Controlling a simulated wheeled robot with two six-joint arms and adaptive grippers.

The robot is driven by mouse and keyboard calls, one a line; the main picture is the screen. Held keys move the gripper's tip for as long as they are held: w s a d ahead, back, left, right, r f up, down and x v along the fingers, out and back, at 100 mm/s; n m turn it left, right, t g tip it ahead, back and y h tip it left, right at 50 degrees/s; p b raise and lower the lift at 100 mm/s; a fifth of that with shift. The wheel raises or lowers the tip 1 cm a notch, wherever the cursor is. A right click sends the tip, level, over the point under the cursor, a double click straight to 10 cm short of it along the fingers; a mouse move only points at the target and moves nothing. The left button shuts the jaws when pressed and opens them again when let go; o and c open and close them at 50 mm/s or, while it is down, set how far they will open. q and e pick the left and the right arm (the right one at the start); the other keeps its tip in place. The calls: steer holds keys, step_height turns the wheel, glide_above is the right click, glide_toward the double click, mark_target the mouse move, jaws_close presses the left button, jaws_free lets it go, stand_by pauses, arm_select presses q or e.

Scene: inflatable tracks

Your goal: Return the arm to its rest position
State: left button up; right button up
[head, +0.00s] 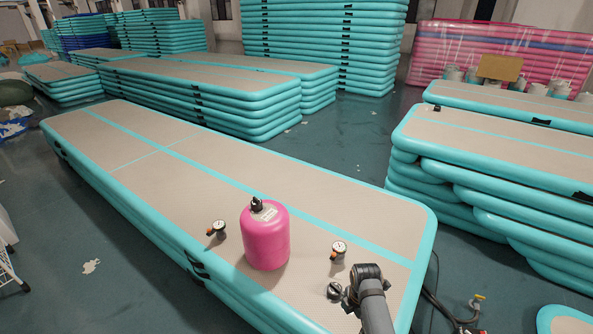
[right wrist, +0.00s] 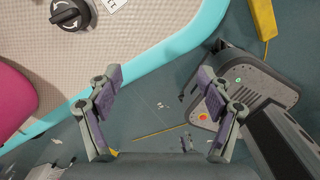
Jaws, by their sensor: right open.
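My right arm rises into the head view at the bottom right, in front of the near end of the teal and beige inflatable track (head: 190,165). Its gripper (right wrist: 159,75) shows in the right wrist view with its two fingers spread wide and nothing between them. It hangs beyond the track's teal edge, over the dark floor. My left arm and gripper are not in view.
A pink canister (head: 266,238), two gauges (head: 218,229) (head: 338,250) and a black knob (head: 335,291) stand on the track; the knob (right wrist: 72,14) is near the gripper. Stacked tracks (head: 490,165) stand right. Dark hoses (head: 445,305) lie on the floor.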

steer(key=s+d+r+m+t, duration=0.1)
steer(key=s+d+r+m, duration=0.1)
steer(key=s+r+m, duration=0.35)
steer(key=s+d+r+m+t+h, duration=0.1)
steer(key=s+d+r+m, duration=0.2)
steer(key=s+m, duration=0.45)
steer(key=s+d+r+m+t, duration=0.15)
steer(key=s+r+m, duration=0.25)
steer(key=m, duration=0.4)
steer(key=s+d+f+m+g, duration=0.1)
steer(key=s+d+f, duration=0.1)
steer(key=f, duration=1.2)
steer(key=s+d+f+g, duration=0.1)
steer(key=f, duration=1.3)
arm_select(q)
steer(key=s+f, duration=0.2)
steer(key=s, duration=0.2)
arm_select(e)
steer(key=s+d+f, duration=0.1)
steer(key=s+f, duration=1.4)
steer(key=s, duration=0.4)
arm_select(q)
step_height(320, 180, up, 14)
steer(key=p, duration=1.3)
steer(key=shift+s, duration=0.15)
arm_select(e)
step_height(320, 180, up, 14)
steer(key=shift+w+d+f+g, duration=0.2)
steer(key=shift+w+f+g, duration=0.05)
steer(key=shift+w+g, duration=0.1)
